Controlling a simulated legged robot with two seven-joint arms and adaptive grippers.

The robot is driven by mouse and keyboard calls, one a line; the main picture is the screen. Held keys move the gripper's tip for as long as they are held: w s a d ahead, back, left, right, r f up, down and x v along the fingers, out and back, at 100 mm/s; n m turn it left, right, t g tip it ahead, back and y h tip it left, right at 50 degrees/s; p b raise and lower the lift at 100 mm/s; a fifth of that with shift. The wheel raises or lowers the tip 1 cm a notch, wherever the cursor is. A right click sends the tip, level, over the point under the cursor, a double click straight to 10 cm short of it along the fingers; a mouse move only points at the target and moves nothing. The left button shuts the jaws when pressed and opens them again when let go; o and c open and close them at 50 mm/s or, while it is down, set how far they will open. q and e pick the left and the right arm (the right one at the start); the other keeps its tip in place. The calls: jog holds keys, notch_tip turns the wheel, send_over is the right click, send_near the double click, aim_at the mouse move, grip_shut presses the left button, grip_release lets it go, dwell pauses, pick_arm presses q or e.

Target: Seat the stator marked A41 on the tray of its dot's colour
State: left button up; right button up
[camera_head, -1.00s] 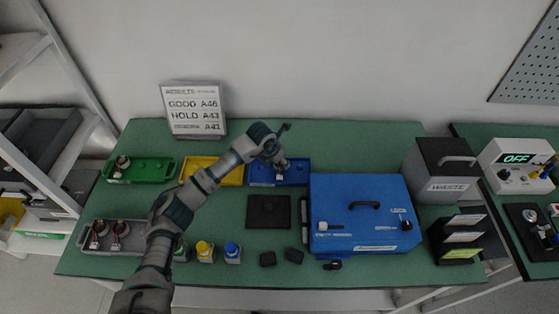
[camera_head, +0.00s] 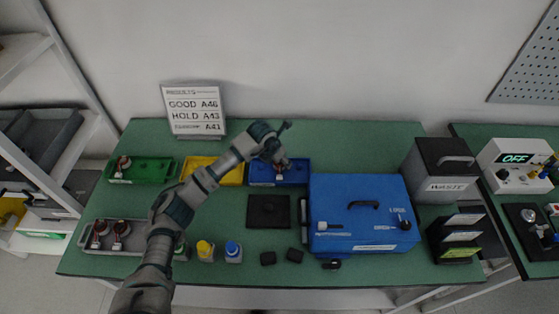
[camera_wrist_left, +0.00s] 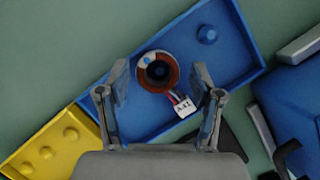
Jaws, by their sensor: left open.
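The stator (camera_wrist_left: 158,73), a copper-brown and white ring with a dark bore and wires to a white tag reading A41 (camera_wrist_left: 184,110), is in the blue tray (camera_wrist_left: 228,62). A bare blue peg (camera_wrist_left: 207,34) stands at the tray's other end. My left gripper (camera_wrist_left: 164,82) is open, its fingers on either side of the stator with gaps. In the head view my left gripper (camera_head: 281,163) hangs over the blue tray (camera_head: 298,176) and hides most of the stator. My right gripper is not in view.
A yellow tray (camera_head: 230,177) and a green tray (camera_head: 148,171) with a stator lie left. A grey tray (camera_head: 82,239) holds two stators. A results board (camera_head: 195,110) lists A46, A43, A41. A blue case (camera_head: 345,188) stands close right; a black pad (camera_head: 268,212) lies in front.

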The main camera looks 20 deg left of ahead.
pick_arm(q)
jog(key=shift+r+p, duration=1.25)
jog(key=shift+r, duration=0.9)
jog(key=shift+o, duration=0.2)
jog(key=o, duration=0.5)
jog(key=v, duration=1.1)
jog(key=shift+s+a+r, duration=0.15)
jog(key=shift+s+r, duration=0.1)
jog(key=shift+r, duration=0.1)
